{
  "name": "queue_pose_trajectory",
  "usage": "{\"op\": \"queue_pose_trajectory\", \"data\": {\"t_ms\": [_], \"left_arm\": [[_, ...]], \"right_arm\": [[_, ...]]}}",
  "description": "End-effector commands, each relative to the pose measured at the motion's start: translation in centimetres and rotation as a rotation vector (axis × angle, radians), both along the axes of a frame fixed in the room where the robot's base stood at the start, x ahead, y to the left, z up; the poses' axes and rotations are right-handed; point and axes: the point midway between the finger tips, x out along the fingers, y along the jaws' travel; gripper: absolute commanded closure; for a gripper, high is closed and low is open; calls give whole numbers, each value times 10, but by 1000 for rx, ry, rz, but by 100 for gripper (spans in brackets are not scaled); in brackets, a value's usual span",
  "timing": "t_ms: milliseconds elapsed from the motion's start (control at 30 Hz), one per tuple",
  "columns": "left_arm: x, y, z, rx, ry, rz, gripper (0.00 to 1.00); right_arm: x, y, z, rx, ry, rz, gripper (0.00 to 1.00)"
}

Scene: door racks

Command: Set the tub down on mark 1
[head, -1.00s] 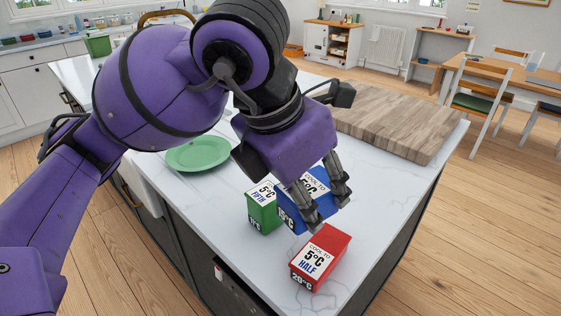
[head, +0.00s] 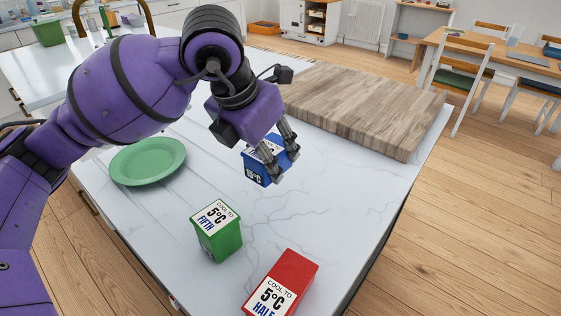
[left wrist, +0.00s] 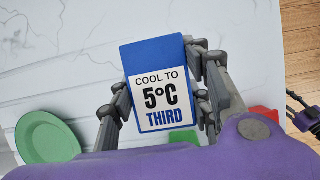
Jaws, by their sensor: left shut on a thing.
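The blue tub (head: 258,168) has a white label; in the left wrist view it (left wrist: 152,52) reads "COOL TO 5°C THIRD". My left gripper (head: 284,166) is shut on it, with a finger on each side. The tub is over the white counter (head: 330,185), in front of the wooden board. Whether its base touches the counter I cannot tell. I can make out no mark 1 on the counter. A small dark and purple part at the right of the left wrist view looks like my right gripper (left wrist: 299,108); its jaws are unclear.
A green tub (head: 222,243) marked "FIFTH" and a red tub (head: 293,268) marked "HALF" stand at the near side. A green plate (head: 147,161) lies to the left. A wooden board (head: 365,105) lies behind. The counter right of the blue tub is clear.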

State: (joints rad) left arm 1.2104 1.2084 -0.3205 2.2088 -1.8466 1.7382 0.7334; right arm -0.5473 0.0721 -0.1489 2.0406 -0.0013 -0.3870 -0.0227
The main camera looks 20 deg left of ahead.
Motion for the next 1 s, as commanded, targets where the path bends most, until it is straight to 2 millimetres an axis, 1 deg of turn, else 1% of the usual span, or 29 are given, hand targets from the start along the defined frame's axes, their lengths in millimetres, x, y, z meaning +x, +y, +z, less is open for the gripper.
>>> {"op": "queue_pose_trajectory", "data": {"t_ms": [33, 100, 267, 433, 600, 633, 900, 1000], "left_arm": [[5, 6, -12, 0, 6, 3, 92], [12, 11, -22, 0, 4, 3, 92], [20, 17, -33, -1, 1, 1, 92], [26, 22, -43, 0, 4, 1, 92], [26, 22, -69, 0, 3, -1, 92], [26, 22, -72, 0, 2, -1, 92], [27, 22, -73, 0, -1, -2, 92], [27, 22, -77, 1, 0, -2, 92]], "right_arm": [[3, 1, 1, 0, -6, 2, 60], [7, 2, 1, 2, -13, 3, 60], [13, 3, 3, 4, -23, 5, 60], [13, 3, 3, 4, -23, 5, 60], [10, 2, 2, 3, -17, 5, 60], [9, 2, 1, 3, -16, 4, 60], [3, 1, 0, 1, -5, 1, 60], [0, 1, -3, 1, -1, 1, 60]]}}
